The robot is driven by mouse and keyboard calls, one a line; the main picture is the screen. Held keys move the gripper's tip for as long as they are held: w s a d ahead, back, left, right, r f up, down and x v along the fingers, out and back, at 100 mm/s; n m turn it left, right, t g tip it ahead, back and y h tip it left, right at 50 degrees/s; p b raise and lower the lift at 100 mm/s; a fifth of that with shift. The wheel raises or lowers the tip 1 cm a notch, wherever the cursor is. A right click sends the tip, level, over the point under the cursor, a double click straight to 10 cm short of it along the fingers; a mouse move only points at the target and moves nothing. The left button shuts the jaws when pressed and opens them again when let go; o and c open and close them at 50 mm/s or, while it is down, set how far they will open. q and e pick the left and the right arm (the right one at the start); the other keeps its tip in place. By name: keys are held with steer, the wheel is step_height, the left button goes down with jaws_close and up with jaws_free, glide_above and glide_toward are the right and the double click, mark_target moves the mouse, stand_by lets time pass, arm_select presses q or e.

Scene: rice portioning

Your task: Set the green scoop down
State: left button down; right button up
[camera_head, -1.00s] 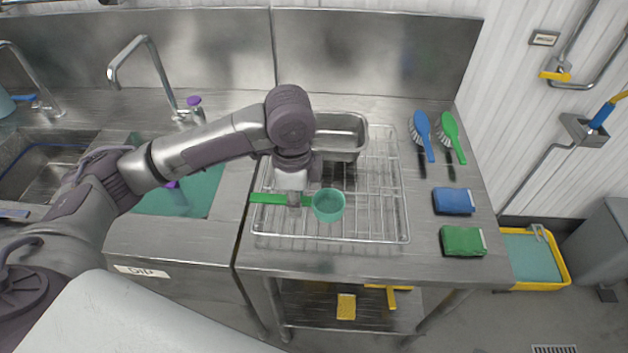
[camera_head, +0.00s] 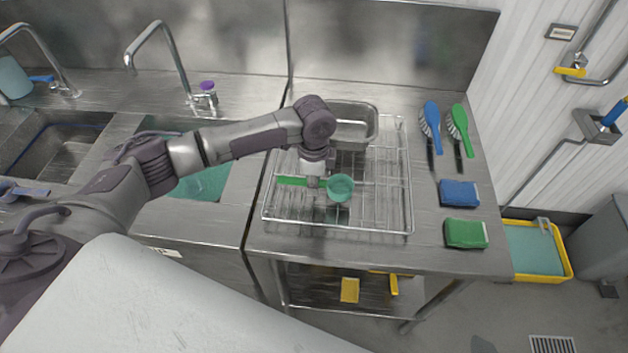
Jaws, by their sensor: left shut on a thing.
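The green scoop (camera_head: 340,188) has a round teal-green cup and a flat bright green handle that points left. My left gripper (camera_head: 314,182) is shut on the handle close to the cup, and its fingers hide part of the handle. The scoop is over the wire drying rack (camera_head: 408,222) on the steel counter. I cannot tell whether it touches the wires or hangs just above them. My right gripper is not in view.
A steel pan (camera_head: 352,124) stands at the back of the rack. A blue brush (camera_head: 432,122), a green brush (camera_head: 460,125), a blue sponge (camera_head: 459,193) and a green sponge (camera_head: 465,233) lie right of it. The rack's front and right wires are bare.

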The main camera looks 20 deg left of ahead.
arm_select(q)
steer(key=shift+f, duration=0.1)
steer(key=c, duration=1)
jaws_free()
steer(key=shift+c, duration=0.2)
step_height(320, 180, up, 12)
steer(key=b, duration=0.3)
